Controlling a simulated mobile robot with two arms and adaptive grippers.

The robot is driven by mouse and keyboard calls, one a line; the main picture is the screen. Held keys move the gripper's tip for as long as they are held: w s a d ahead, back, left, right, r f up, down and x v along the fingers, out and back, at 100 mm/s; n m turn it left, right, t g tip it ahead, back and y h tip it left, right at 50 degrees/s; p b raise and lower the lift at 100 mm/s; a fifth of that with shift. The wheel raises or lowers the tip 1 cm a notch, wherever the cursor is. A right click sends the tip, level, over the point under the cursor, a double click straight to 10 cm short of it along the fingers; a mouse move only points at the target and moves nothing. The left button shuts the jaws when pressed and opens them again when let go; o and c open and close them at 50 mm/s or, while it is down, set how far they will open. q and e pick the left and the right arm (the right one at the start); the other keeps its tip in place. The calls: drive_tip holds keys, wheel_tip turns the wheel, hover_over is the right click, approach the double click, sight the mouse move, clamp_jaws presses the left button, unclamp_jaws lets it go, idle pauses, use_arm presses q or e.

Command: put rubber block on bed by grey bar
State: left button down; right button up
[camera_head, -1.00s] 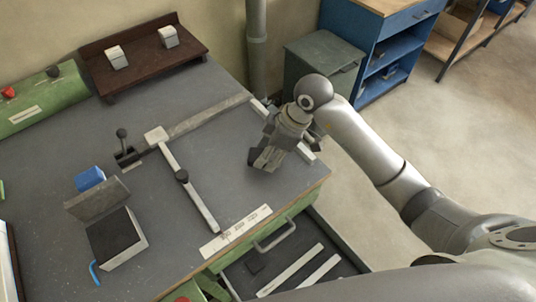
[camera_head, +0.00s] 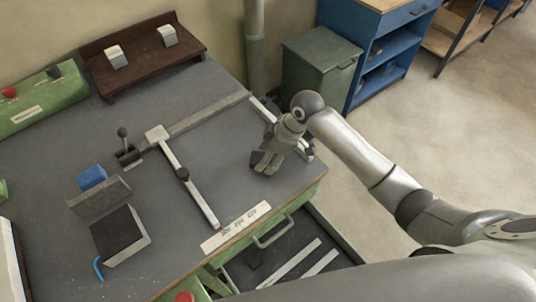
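My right gripper (camera_head: 266,170) points down over the right part of the grey bench top (camera_head: 205,85), near its right edge. A small dark shape shows against its left side, and I cannot tell whether it is a finger part or a separate block. A small black block (camera_head: 254,258), possibly the rubber block, lies in the open drawer below the bench front. A long grey bar (camera_head: 205,116) lies across the bench, meeting a pale bar (camera_head: 190,182) with a black knob. My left gripper is not in view.
A dark-topped block (camera_head: 119,234), a grey upright plate (camera_head: 99,197) and a blue block (camera_head: 92,178) stand at left. A black lever (camera_head: 123,140) rises beside the bars. A brown rack (camera_head: 143,50) stands behind. Pale strips (camera_head: 290,263) lie in the drawer (camera_head: 325,244).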

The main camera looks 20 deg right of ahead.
drive_tip(key=shift+o, duration=0.3)
drive_tip(key=b+v, duration=0.1)
drive_tip(key=v, duration=1.1)
